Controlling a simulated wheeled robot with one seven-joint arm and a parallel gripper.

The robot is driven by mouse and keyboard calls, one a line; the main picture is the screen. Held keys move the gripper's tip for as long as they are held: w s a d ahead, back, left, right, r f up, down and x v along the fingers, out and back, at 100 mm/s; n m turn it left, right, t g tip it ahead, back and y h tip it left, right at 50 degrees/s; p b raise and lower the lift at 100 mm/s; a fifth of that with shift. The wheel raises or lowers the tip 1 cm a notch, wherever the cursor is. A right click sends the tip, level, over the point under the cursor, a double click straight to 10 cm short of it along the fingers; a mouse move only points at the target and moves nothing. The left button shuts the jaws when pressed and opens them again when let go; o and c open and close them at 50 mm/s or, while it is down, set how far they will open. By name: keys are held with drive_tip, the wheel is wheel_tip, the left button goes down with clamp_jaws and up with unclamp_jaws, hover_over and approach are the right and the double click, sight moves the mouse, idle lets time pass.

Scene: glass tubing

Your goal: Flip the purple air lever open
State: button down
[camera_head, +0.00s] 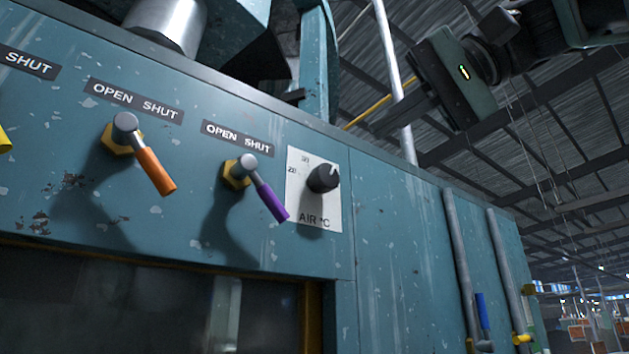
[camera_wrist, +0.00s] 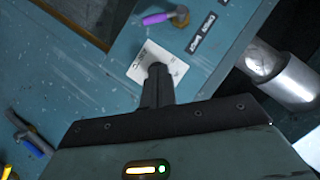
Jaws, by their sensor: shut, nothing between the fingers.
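The purple lever (camera_head: 271,203) sticks out from a brass-coloured valve on the teal panel, under an OPEN SHUT label (camera_head: 236,138). Its handle points down and right, on the SHUT side. It also shows at the top of the wrist view (camera_wrist: 158,18), beside its valve. My gripper (camera_head: 381,126) is in the upper right of the head view, up and right of the lever and apart from it. Its fingers are shut and empty. In the wrist view my gripper (camera_wrist: 157,72) appears in front of the white dial plate, with the lever clear of the fingers.
An orange lever (camera_head: 154,169) is left of the purple one, with a yellow lever (camera_head: 4,140) at the left edge. The AIR °C dial (camera_head: 323,178) sits just right of the purple lever. Pipes and a blue-handled valve (camera_head: 482,311) stand farther right.

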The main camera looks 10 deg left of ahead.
drive_tip(key=p, duration=0.3)
approach(263, 195)
drive_tip(key=w+a+f, duration=0.1)
drive_tip(key=w+a, duration=0.3)
drive_tip(key=shift+a+f, duration=0.4)
drive_tip(key=shift+f, duration=0.15)
drive_tip(key=shift+f, duration=0.2)
